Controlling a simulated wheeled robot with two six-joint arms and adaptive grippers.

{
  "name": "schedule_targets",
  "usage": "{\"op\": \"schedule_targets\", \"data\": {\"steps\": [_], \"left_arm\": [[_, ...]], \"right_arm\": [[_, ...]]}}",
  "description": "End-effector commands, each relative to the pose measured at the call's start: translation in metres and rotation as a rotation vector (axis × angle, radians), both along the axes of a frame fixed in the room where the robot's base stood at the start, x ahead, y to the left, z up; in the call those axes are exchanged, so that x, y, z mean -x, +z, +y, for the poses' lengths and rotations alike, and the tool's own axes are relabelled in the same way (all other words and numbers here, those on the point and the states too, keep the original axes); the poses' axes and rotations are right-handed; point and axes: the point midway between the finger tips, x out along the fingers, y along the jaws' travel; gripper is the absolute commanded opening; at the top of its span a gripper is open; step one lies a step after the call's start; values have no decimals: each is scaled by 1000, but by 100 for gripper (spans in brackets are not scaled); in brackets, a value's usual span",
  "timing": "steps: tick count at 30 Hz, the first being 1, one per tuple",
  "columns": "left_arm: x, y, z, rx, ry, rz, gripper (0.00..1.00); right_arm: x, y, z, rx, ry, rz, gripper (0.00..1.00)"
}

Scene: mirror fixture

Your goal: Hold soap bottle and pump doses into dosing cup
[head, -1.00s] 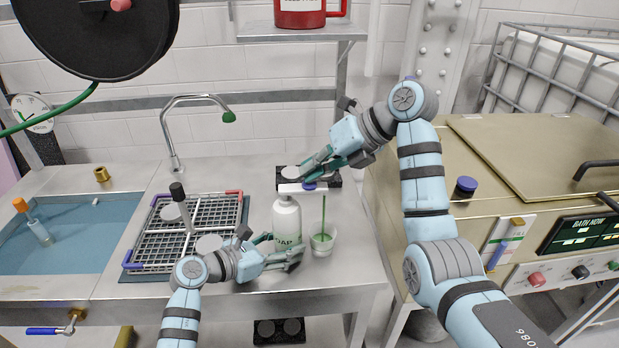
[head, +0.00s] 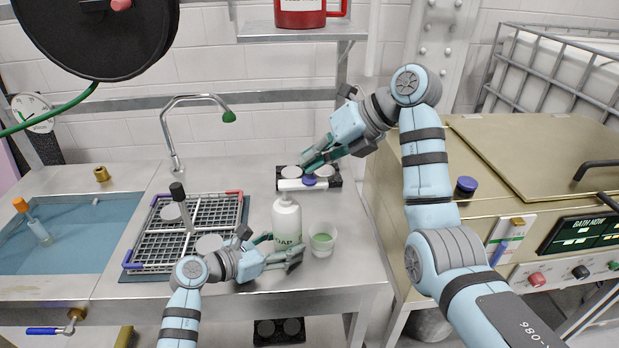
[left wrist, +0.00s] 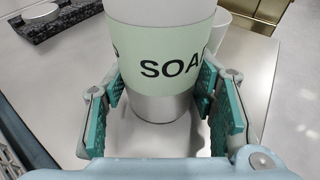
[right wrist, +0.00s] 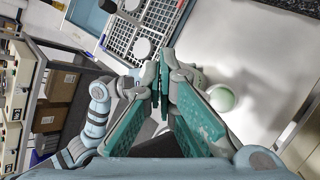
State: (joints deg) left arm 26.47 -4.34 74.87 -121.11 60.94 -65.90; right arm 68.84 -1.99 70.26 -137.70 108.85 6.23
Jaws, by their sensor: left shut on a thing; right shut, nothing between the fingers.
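The white soap bottle (head: 286,217) with a pale green SOAP label stands upright on the steel bench. My left gripper (head: 283,255) is shut around its lower body, as the left wrist view (left wrist: 160,95) also shows. The clear dosing cup (head: 322,243) stands just right of the bottle with green liquid in it. It also shows in the right wrist view (right wrist: 222,97). My right gripper (head: 306,166) is shut and empty, above the bottle's top.
A wire rack (head: 190,235) lies left on the bench. A sink basin (head: 75,240) is further left. A brass-coloured machine (head: 490,150) stands right. Bench is clear right of the cup.

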Motion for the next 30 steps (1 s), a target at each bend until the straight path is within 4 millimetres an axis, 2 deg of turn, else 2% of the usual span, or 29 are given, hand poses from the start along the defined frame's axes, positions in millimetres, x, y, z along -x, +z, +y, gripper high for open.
{"op": "schedule_targets", "data": {"steps": [11,24,30], "left_arm": [[0,0,0,-1,1,0,36],[0,0,0,-2,1,0,36],[0,0,0,-2,1,0,36]], "right_arm": [[0,4,0,0,0,-1,0],[0,47,0,0,-1,-2,0],[0,52,0,0,-1,-1,0]]}}
